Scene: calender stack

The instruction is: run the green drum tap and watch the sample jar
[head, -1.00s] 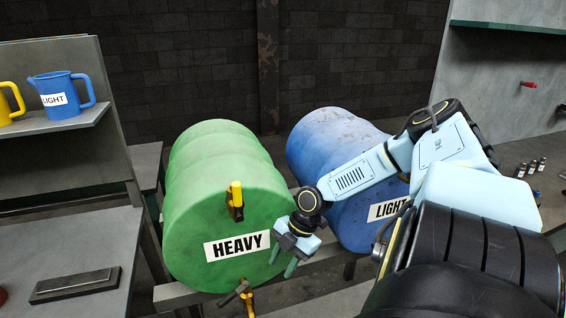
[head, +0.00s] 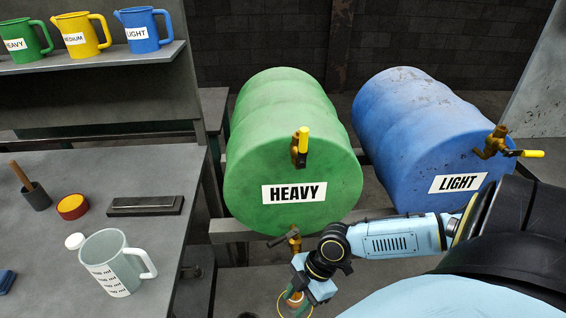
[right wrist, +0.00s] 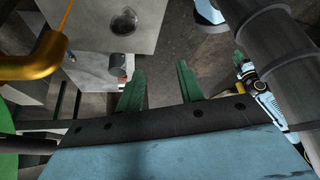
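The green drum (head: 293,165) lies on its side with a HEAVY label on its front. A brass tap with a yellow handle (head: 301,147) is above the label. A lower brass tap with a dark handle (head: 292,238) hangs at its bottom edge. My right gripper (head: 296,304) is just below that lower tap. A small orange-and-white thing shows by its fingers; I cannot tell what it is. In the right wrist view the green fingers (right wrist: 160,88) are apart with nothing between them, and a brass pipe (right wrist: 38,55) is at left. I cannot identify the sample jar. My left gripper is not visible.
The left bench (head: 150,240) holds a clear printed jug (head: 113,266), a red-yellow tin (head: 72,206) and a dark bar (head: 146,205). Three labelled jugs are on the shelf (head: 100,57).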

